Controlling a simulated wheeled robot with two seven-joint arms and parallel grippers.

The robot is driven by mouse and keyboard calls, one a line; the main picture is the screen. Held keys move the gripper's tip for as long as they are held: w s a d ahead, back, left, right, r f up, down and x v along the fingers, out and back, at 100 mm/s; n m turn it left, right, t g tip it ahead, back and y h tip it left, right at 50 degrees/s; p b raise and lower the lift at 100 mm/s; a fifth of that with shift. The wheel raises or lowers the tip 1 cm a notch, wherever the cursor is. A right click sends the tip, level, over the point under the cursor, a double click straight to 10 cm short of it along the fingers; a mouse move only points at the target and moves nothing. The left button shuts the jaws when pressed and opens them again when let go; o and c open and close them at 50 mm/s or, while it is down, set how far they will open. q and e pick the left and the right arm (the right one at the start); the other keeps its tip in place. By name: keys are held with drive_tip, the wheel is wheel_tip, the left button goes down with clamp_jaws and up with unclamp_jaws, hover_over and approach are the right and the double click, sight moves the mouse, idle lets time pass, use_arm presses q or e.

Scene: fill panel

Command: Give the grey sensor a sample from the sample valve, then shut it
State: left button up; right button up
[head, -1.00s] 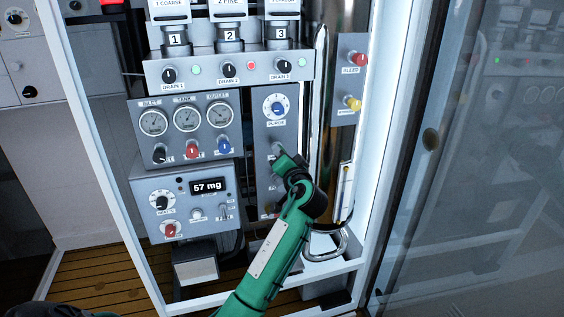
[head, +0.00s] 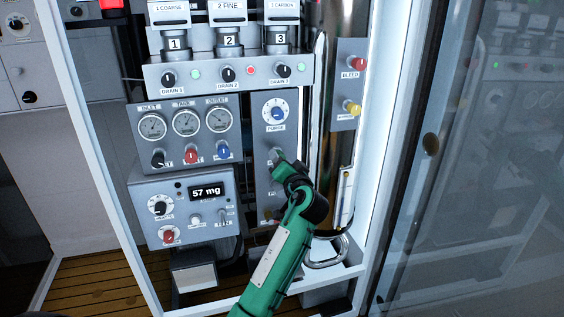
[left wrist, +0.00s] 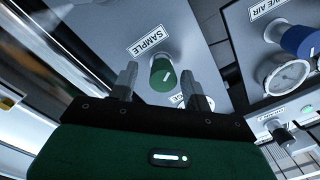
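The sample valve is a green knob (left wrist: 163,78) with a white pointer line, under a SAMPLE label (left wrist: 148,40) in the left wrist view. My left gripper (left wrist: 160,88) is open, with one finger on each side of the knob; whether they touch it I cannot tell. In the head view my left gripper (head: 278,158) is at the narrow grey panel (head: 265,105), below the PURGE knob, and hides the sample knob. A grey box (head: 146,190) with a display reading 57 mg (head: 207,191) is left of it. Which part is the grey sensor I cannot tell. My right gripper is out of view.
Three gauges (head: 186,122) sit above black, red and blue knobs. Higher up is a row of drain knobs (head: 228,74). Red BLEED (head: 357,63) and yellow (head: 353,109) knobs are at right. A white cabinet frame (head: 377,190) and glass door (head: 480,210) bound the right side.

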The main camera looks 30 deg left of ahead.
use_arm(q)
drive_tip(key=shift+s+d+r, duration=0.1)
drive_tip(key=v, duration=1.3)
drive_tip(key=shift+d, duration=0.2)
drive_tip(key=shift+s, duration=0.15)
